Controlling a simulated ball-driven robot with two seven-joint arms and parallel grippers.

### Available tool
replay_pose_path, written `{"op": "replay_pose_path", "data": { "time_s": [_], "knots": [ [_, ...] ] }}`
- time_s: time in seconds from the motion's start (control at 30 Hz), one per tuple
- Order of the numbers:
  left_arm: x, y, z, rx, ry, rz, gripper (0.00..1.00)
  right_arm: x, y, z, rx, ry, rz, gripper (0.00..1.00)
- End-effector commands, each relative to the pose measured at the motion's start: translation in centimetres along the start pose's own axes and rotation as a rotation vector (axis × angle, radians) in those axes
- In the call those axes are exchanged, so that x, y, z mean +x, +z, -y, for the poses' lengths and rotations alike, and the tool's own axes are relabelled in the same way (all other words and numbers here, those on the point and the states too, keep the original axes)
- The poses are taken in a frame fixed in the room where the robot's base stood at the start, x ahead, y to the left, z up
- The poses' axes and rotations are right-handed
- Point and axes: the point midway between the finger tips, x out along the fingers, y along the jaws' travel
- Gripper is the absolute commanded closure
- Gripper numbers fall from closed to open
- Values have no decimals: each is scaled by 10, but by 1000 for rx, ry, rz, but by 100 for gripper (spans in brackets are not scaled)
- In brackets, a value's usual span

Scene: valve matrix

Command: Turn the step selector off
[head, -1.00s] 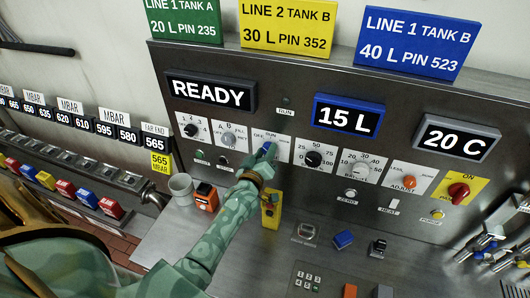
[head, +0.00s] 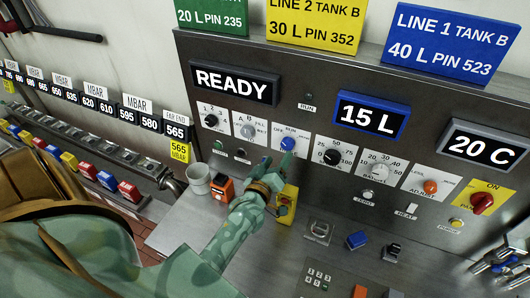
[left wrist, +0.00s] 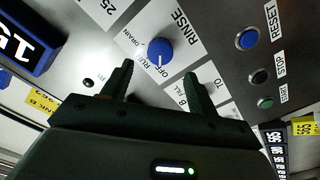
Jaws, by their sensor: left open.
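The step selector is a blue round knob (head: 288,144) on a white plate in the middle of the steel panel. The left wrist view shows the knob (left wrist: 160,50) close up, with OFF, RUN, RINSE and DRAIN printed around it. A pale mark on its rim faces the OFF word. My left gripper (head: 283,163) is just below and in front of the knob. In the left wrist view its two fingers (left wrist: 159,83) are spread and empty, apart from the knob. My right gripper is not in view.
A black-pointer dial (head: 332,156) is right of the selector, and a grey dial (head: 248,131) is left. A yellow box (head: 287,204), an orange device (head: 223,188) and a grey cup (head: 198,179) stand on the ledge. Chrome fittings (head: 497,262) are at the far right.

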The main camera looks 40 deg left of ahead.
Motion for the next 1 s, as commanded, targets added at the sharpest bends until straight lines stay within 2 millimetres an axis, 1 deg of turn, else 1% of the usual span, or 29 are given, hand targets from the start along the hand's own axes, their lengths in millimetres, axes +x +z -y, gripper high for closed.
{"op": "replay_pose_path", "data": {
  "time_s": [0.03, 0.2, 0.3, 0.4, 0.57, 1.0],
  "knots": [
    [-16, 2, 2, 0, -2, 3, 41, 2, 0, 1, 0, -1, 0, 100],
    [-59, 2, 2, 2, -2, 3, 41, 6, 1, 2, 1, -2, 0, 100],
    [-78, 2, 1, 1, -2, 3, 41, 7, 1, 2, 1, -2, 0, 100],
    [-91, 2, 1, 0, -1, 3, 41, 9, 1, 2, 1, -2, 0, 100],
    [-99, 1, 0, 0, 0, 2, 41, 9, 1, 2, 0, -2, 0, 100],
    [-99, 1, 0, 1, 0, 2, 41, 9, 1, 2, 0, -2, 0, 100]
  ]
}}
